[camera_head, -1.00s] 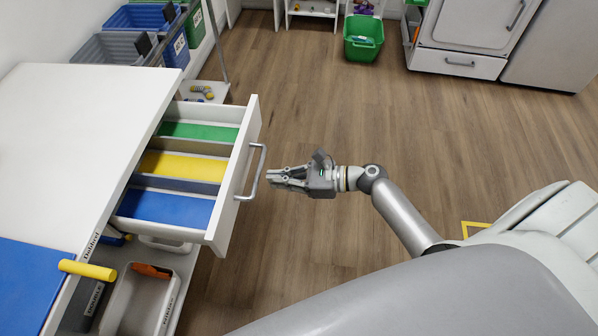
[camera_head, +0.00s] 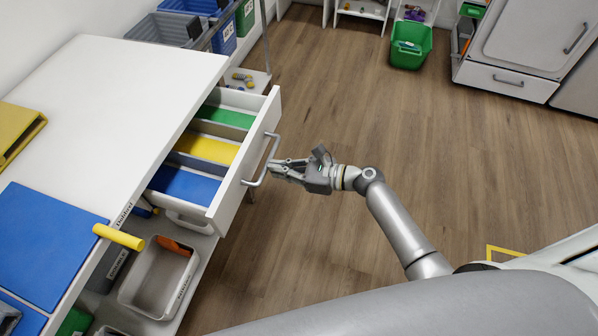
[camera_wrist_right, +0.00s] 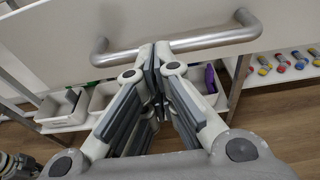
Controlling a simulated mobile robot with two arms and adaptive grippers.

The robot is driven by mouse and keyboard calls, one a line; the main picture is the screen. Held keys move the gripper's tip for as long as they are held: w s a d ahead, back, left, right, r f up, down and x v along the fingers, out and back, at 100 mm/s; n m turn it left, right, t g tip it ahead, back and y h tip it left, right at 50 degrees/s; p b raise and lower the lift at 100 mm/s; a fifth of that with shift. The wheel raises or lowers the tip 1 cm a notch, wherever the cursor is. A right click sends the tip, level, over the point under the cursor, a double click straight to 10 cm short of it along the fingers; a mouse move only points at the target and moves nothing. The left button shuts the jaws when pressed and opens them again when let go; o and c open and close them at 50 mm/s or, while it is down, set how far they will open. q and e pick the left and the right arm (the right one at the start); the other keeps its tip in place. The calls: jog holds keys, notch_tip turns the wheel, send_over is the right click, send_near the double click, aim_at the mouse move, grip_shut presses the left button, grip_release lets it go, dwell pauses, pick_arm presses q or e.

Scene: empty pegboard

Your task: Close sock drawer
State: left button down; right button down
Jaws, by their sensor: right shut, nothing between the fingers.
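The white drawer (camera_head: 248,163) stands pulled out from the white table and holds green, yellow and blue lined compartments. Its metal handle (camera_head: 262,160) is on the front face. My right gripper (camera_head: 274,167) is shut and empty, with its fingertips at the handle. In the right wrist view the shut fingertips (camera_wrist_right: 156,50) overlap the middle of the handle bar (camera_wrist_right: 215,38); whether they touch it I cannot tell.
The white tabletop (camera_head: 120,100) carries a blue mat (camera_head: 45,240) and a yellow cylinder (camera_head: 118,237) at its edge. A grey bin (camera_head: 158,280) sits on the shelf below. A green bin (camera_head: 408,45) stands at the back. The wooden floor right of the drawer is clear.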

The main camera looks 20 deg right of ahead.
aim_at(221, 160)
jog(key=r+x, duration=0.1)
jog(key=x, duration=0.4)
jog(key=r+b+x, duration=0.1)
jog(key=x, duration=0.5)
jog(key=r+b+x, duration=0.1)
jog(key=x, duration=0.4)
jog(key=shift+w+a, duration=0.2)
jog(key=shift+a, duration=0.2)
jog(key=shift+w+a, duration=0.2)
jog(key=shift+a, duration=0.05)
jog(key=shift+r, duration=0.2)
jog(key=shift+a+r, duration=0.1)
